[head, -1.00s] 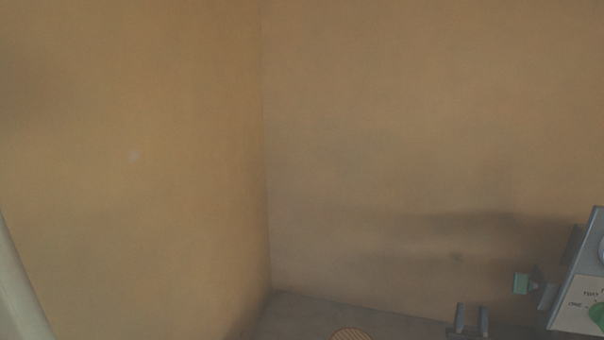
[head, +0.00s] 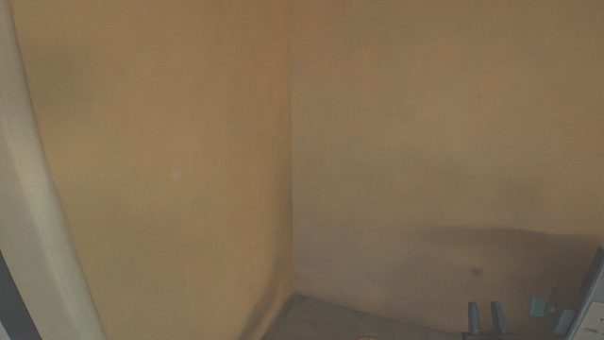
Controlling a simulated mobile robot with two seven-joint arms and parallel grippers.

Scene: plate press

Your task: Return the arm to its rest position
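My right gripper (head: 486,318) shows at the bottom edge, right of the middle. Its two dark fingers point up and stand apart, with nothing visible between them. The rest of that arm is below the picture. My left gripper is out of view. A grey panel (head: 583,308) with a pale label is cut off by the right edge, to the right of my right gripper.
Two plain tan walls meet in a corner left of the middle. A grey surface (head: 325,318) lies at their foot. A pale upright post (head: 38,200) runs down the left edge. The space before the walls looks clear.

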